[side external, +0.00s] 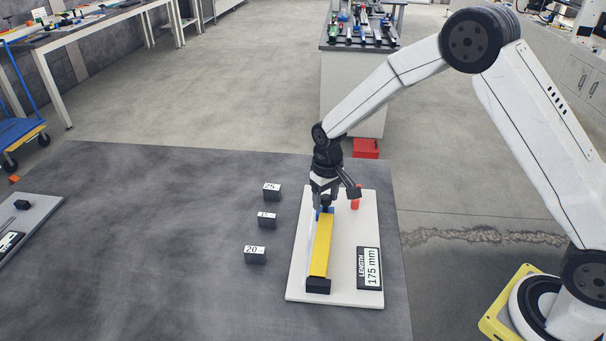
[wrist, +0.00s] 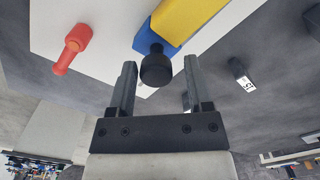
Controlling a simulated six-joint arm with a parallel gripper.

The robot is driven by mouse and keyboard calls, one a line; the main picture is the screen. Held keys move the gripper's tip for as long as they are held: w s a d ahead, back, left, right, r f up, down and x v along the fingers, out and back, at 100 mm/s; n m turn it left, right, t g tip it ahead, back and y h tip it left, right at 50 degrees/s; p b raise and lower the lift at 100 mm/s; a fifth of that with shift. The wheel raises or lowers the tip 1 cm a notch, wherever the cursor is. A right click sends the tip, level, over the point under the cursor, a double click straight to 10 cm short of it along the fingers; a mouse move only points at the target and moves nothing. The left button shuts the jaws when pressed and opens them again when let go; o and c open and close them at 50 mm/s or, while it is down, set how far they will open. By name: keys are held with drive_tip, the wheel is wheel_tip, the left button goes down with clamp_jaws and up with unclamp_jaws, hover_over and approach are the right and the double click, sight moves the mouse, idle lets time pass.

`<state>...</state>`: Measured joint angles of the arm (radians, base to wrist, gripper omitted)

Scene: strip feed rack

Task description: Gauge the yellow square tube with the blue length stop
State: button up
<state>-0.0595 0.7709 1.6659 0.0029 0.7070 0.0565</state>
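The yellow square tube (side external: 321,246) lies lengthwise on a white board (side external: 343,285), its near end at a black end block (side external: 318,285). The blue length stop (side external: 330,211) is at the tube's far end and looks to touch it. In the wrist view, the blue stop (wrist: 148,38) carries a black knob (wrist: 156,70) and sits against the yellow tube (wrist: 185,20). My gripper (wrist: 159,64) is open, with the knob between its fingertips and a gap showing beside it. The length display (side external: 369,268) reads 175 mm.
A red peg (side external: 355,199) stands on the board right of my gripper; it also shows in the wrist view (wrist: 71,48). Black numbered blocks (side external: 267,220) stand on the dark mat left of the board. A red box (side external: 366,148) lies behind. The mat's left part is mostly clear.

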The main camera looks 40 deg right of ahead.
sight(326, 198)
drive_tip(key=shift+o, duration=0.4)
drive_tip(key=shift+d+r, duration=0.1)
drive_tip(key=shift+r, duration=3.85)
